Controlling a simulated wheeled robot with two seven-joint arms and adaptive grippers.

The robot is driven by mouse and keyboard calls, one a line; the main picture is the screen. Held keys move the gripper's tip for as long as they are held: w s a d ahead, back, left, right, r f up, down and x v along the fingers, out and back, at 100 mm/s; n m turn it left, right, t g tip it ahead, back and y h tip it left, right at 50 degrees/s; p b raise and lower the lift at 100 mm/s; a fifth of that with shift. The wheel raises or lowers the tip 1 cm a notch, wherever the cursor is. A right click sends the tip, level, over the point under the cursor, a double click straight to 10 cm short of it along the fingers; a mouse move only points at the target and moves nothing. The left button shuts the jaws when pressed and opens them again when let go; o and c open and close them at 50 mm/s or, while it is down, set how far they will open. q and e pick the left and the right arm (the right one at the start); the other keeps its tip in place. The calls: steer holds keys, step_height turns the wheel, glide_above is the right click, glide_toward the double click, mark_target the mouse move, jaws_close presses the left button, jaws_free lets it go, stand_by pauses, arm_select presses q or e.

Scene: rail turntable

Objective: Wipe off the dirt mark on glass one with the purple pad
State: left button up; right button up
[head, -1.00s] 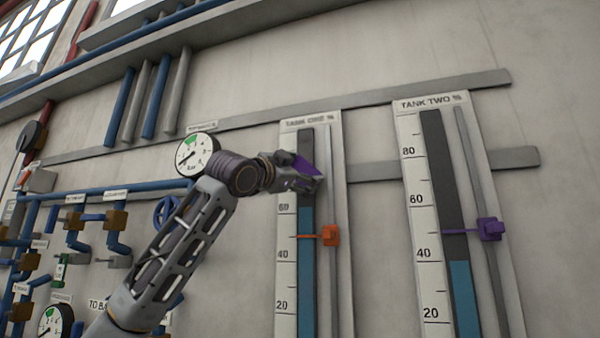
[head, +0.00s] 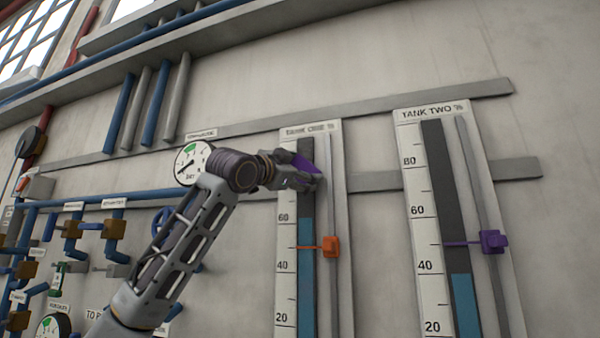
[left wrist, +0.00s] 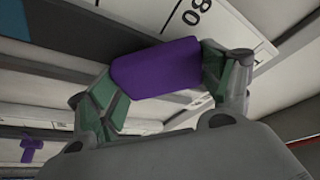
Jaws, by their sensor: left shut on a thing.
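The tank one gauge (head: 287,295) is a tall white scale with a dark glass strip (head: 306,270), blue in its lower part. My left gripper (head: 305,178) is at the upper part of this glass, above the 60 line. It is shut on the purple pad (head: 303,163). In the left wrist view the pad (left wrist: 158,68) sits between the two green-grey fingers, close to the dark strip and the 80 mark. I cannot tell whether the pad touches the glass. No dirt mark shows; the gripper and pad hide part of the glass. My right gripper is not in view.
An orange slider (head: 330,246) with a pointer stands beside glass one. The tank two gauge (head: 416,190) with a purple slider (head: 492,241) is to the right. A round dial (head: 192,163) and blue pipes are at the left. The wall between the gauges is bare apart from grey rails.

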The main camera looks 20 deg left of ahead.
mark_target(301, 158)
arm_select(q)
steer(key=shift+r, duration=0.1)
steer(key=shift+w+r, duration=0.1)
steer(key=shift+r, duration=1.4)
steer(key=shift+r, duration=0.1)
steer(key=shift+r, duration=1.5)
steer(key=shift+r, duration=0.1)
steer(key=shift+r, duration=1.5)
steer(key=shift+f, duration=0.15)
